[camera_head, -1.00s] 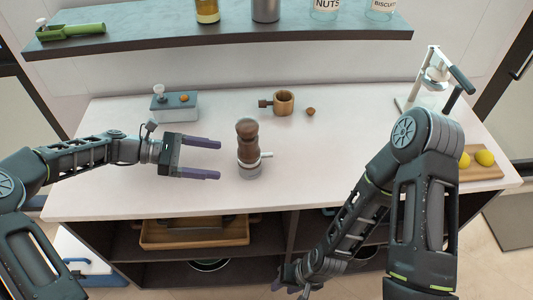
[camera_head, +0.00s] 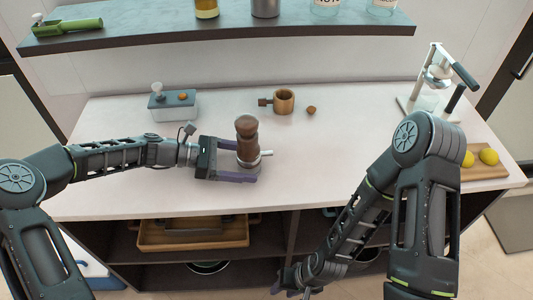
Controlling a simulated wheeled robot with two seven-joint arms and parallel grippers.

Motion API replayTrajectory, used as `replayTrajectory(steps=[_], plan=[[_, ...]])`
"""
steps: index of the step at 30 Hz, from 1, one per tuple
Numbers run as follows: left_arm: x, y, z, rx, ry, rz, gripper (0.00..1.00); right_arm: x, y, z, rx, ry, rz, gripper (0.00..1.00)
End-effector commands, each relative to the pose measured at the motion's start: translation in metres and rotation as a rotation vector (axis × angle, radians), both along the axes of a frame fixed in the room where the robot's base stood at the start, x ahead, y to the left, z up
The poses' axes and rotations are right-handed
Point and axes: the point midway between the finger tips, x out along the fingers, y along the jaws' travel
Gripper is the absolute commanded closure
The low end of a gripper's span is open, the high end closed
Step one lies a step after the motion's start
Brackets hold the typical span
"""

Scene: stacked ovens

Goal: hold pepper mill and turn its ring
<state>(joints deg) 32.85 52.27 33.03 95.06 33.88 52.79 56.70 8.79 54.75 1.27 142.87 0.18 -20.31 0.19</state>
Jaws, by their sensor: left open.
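The pepper mill (camera_head: 247,138) stands upright on the white counter. It has a dark brown wooden body and a pale metal ring low down, with a short handle (camera_head: 266,153) pointing right. My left gripper (camera_head: 244,162) is open, with its purple fingers reaching to either side of the mill's lower part. The near finger passes in front of the base and the far finger is mostly hidden behind the mill. I cannot tell whether either finger touches it. My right gripper (camera_head: 290,287) hangs low in front of the cabinet, partly hidden, and its jaws are unclear.
A grey box (camera_head: 175,106) stands behind my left arm. A wooden cup (camera_head: 284,101) and a small brown ball (camera_head: 311,110) are behind the mill. A lever press (camera_head: 432,90) and a board with lemons (camera_head: 485,172) are at the right. A shelf (camera_head: 150,30) hangs above.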

Motion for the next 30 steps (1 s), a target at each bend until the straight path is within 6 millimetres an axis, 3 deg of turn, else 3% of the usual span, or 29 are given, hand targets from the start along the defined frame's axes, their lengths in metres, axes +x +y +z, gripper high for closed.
replayTrajectory(steps=[6, 23, 30], plan=[[0.0, 0.0, 0.0001, 0.0, 0.0, 0.0, 0.19, 0.0001, -0.0001, 0.0001, 0.0, 0.0, 0.0, 0.65], [0.0001, 0.0002, 0.0003, 0.0, -0.001, 0.0, 0.65, 0.0001, -0.0001, 0.0001, 0.0, 0.0, 0.0, 0.65], [0.0002, 0.0002, 0.0003, 0.0, -0.001, 0.0, 0.66, 0.0001, -0.0001, 0.0001, 0.0, 0.0, 0.0, 0.65]])
